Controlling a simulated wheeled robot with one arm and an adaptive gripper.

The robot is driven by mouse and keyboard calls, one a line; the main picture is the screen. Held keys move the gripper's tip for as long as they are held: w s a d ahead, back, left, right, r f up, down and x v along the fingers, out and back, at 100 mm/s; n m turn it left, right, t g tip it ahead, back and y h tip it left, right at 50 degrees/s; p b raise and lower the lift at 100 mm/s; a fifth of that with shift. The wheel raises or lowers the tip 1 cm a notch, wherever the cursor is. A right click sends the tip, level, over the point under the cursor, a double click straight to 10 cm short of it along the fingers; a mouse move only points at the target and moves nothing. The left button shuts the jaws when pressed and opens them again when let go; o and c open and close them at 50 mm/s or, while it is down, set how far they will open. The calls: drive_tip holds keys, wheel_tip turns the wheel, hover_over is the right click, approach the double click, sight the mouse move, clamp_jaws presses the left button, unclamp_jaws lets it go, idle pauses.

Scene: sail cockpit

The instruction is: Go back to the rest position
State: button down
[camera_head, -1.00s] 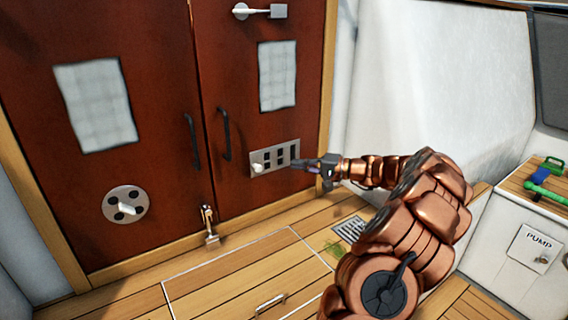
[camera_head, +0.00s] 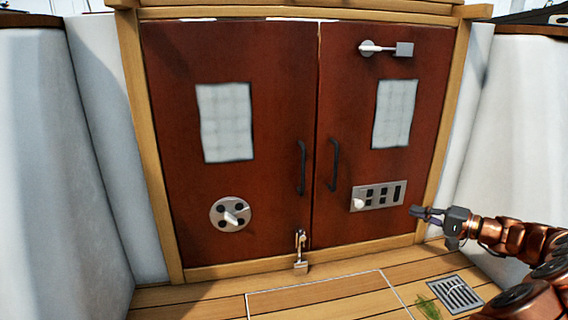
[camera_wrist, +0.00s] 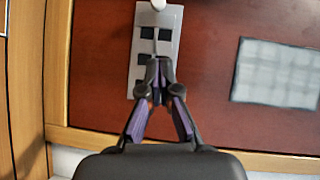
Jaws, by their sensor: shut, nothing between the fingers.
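My gripper (camera_head: 428,213) is at the right in the head view, in front of the lower right of the red double door (camera_head: 275,200). It is shut and empty. It points left, just right of the switch panel (camera_head: 378,196) with its white knob and dark switches. In the wrist view the closed fingertips (camera_wrist: 158,66) overlap the same panel (camera_wrist: 170,20) and hide part of it. I cannot tell whether they touch it. My copper arm reaches in from the lower right.
A round dial plate (camera_head: 230,214) is on the left door and a latch (camera_head: 386,48) at the top right. A floor grate (camera_head: 454,294) and a floor hatch (camera_head: 320,300) lie below. White walls stand on both sides.

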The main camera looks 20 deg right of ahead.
drive_tip(key=s+a+r+n+g+y, duration=0.1)
drive_tip(key=a+n+g, duration=0.3)
drive_tip(key=a, duration=1.1)
drive_tip(key=s+a+n+g+y, duration=0.2)
drive_tip(key=a+g, duration=0.3)
drive_tip(key=a, duration=1)
drive_tip(key=s+a+f+n+g+h, duration=0.25)
drive_tip(key=s+a+g, duration=0.25)
drive_tip(key=s+a, duration=0.55)
drive_tip(key=s+d+f+n+g+h, duration=0.1)
drive_tip(key=s+d+f+h, duration=0.3)
drive_tip(key=s, duration=0.6)
drive_tip(key=s+f+n+g+h, duration=0.1)
drive_tip(key=s+f+g+h, duration=0.1)
drive_tip(key=s+h, duration=0.6)
drive_tip(key=s+r+y+p, duration=0.1)
drive_tip(key=s+r+p, duration=0.1)
drive_tip(key=r+p, duration=1)
drive_tip(key=s+r+t+y+p, duration=0.1)
drive_tip(key=r+p, duration=1)
drive_tip(key=r, duration=0.1)
drive_tip(key=shift+s+r+p, duration=0.35)
drive_tip(key=shift+a+y, duration=0.1)
drive_tip(key=shift+y, duration=0.15)
